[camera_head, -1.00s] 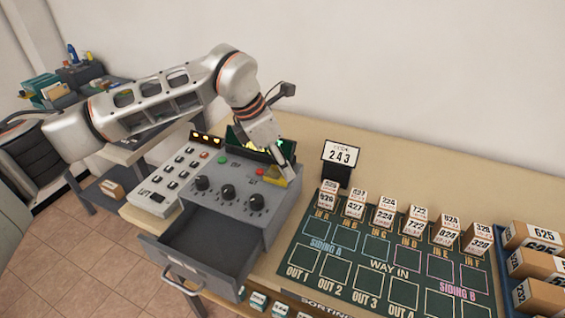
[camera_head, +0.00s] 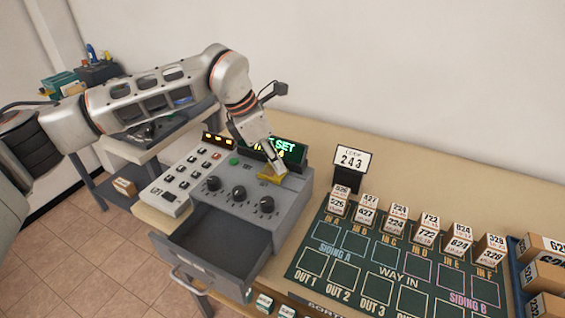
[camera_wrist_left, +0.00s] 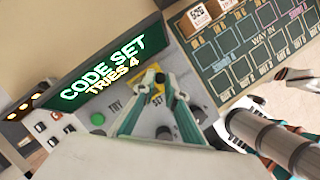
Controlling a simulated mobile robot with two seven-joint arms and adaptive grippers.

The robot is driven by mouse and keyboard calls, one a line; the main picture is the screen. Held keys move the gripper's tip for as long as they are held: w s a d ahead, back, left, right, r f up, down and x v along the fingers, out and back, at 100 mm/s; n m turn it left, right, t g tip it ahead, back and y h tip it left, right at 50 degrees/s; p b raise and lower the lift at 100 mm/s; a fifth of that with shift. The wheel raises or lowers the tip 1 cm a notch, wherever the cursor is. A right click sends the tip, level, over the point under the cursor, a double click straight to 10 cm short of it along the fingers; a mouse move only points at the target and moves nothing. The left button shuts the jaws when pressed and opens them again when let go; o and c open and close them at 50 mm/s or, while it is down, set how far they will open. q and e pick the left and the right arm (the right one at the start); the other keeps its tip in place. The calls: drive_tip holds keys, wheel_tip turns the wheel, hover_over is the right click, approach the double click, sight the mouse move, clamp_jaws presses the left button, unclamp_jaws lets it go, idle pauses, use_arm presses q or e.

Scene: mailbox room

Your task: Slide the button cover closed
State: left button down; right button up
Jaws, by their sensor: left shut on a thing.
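The yellow button cover (camera_head: 268,175) sits on the sloped top of the grey control box (camera_head: 290,200), just below the screen. It lies over the spot of the red button, which is hidden. My left gripper (camera_head: 281,170) reaches down from above, shut on the cover. In the left wrist view, my left gripper's fingers (camera_wrist_left: 169,82) meet at the yellow cover (camera_wrist_left: 152,79), beside the SET label. The green button (camera_head: 234,161) is uncovered to the left. The screen (camera_wrist_left: 110,65) reads CODE SET, TRIES 4. My right gripper does not show in the head view.
A drawer (camera_head: 215,247) stands open at the box's front, empty. A keypad (camera_head: 182,182) lies left of the box. A sign reading 243 (camera_head: 352,160) and a green sorting board (camera_head: 385,268) with numbered blocks are to the right.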

use_arm(q)
drive_tip(key=shift+w+a, duration=0.1)
drive_tip(key=shift+a, duration=0.05)
drive_tip(key=c, duration=2)
unclamp_jaws()
drive_tip(key=shift+a, duration=0.1)
drive_tip(key=v, duration=1.2)
drive_tip(key=shift+a, duration=0.1)
